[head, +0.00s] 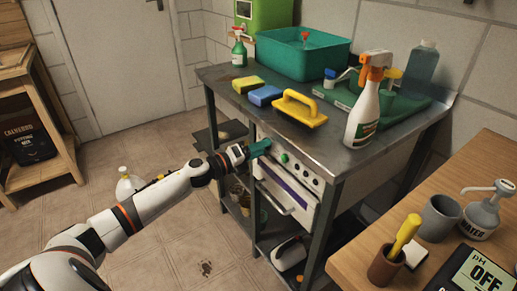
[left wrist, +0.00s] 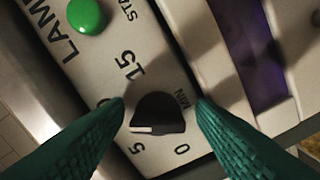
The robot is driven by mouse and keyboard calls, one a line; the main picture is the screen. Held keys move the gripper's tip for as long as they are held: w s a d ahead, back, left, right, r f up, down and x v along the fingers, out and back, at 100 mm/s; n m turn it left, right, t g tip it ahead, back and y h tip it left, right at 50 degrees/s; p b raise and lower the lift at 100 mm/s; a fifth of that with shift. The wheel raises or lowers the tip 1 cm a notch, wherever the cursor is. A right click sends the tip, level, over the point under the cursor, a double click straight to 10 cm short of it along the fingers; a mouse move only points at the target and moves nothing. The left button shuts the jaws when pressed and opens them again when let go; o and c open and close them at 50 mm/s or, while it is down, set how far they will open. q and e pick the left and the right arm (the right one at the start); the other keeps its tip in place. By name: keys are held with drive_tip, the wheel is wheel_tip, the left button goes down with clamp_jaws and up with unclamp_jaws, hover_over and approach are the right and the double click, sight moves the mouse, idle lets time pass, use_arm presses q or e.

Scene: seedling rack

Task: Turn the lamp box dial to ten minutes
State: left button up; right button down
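The lamp box (head: 306,196) is a pale panel under the metal bench, with a green button (head: 284,157) and dark knobs. In the left wrist view, its black dial (left wrist: 158,108) sits among the marks 0, 5, a partly hidden number ending in 0, and 15. The dial's white line points left, between the 5 and the partly hidden number. My left gripper (head: 258,149) is at the box front. In the left wrist view its green fingers (left wrist: 160,106) are open, one on each side of the dial, with visible gaps. My right gripper is out of view.
A wooden table (head: 450,160) with a grey mug (head: 439,217) stands at right. The floor at left is mostly clear.

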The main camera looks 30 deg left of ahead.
use_arm(q)
drive_tip(key=shift+o, duration=0.3)
drive_tip(key=v, duration=1.2)
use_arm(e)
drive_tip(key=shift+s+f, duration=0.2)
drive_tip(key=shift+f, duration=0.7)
